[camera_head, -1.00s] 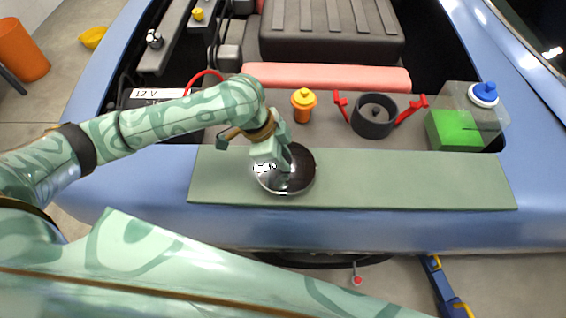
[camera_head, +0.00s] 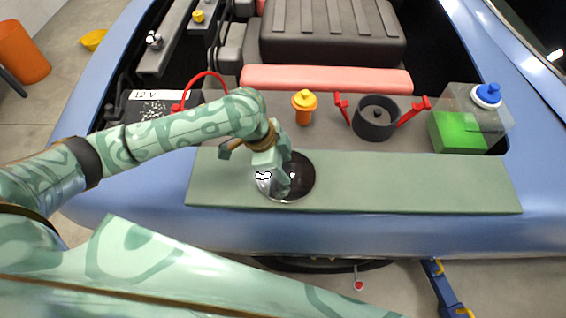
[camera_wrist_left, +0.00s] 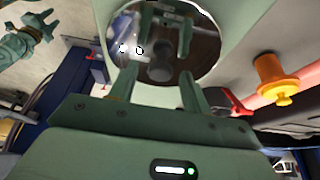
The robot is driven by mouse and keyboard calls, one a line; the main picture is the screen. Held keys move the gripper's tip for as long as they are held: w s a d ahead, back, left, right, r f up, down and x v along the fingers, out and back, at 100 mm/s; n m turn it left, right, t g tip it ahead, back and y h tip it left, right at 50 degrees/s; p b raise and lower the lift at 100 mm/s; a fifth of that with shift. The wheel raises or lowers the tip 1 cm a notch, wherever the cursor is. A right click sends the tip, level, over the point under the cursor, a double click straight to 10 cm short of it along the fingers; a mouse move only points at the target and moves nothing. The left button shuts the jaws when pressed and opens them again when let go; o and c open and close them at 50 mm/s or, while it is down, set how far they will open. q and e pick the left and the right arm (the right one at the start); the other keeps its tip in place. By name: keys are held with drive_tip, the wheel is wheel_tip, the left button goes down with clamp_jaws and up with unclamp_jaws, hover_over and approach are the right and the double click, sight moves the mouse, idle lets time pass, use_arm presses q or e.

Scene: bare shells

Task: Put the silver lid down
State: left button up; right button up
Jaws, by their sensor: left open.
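The silver lid (camera_head: 305,180), round and mirror-like with a dark reflecting face, is at the left part of the green mat (camera_head: 420,180) and seems to lie flat on it. My left gripper (camera_head: 278,186) is over the lid, open. In the left wrist view the two fingers (camera_wrist_left: 156,88) are apart, with the lid (camera_wrist_left: 205,50) just beyond their tips. A rounded knob shows in the lid between the finger reflections; I cannot tell whether a finger touches it. A small green gripper, seemingly my right one (camera_wrist_left: 42,28), shows at the top left of the wrist view.
Behind the mat are an orange bottle with a yellow cap (camera_head: 304,108), a dark round part with red handles (camera_head: 374,118) and a green-filled tank with a blue cap (camera_head: 460,132). A 12 V battery (camera_head: 150,105) is left. The mat's right part is clear.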

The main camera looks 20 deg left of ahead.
use_arm(q)
drive_tip(key=p+v, duration=0.3)
drive_tip(key=v, duration=0.9)
drive_tip(key=shift+p, duration=0.3)
drive_tip(key=shift+s+f, duration=0.1)
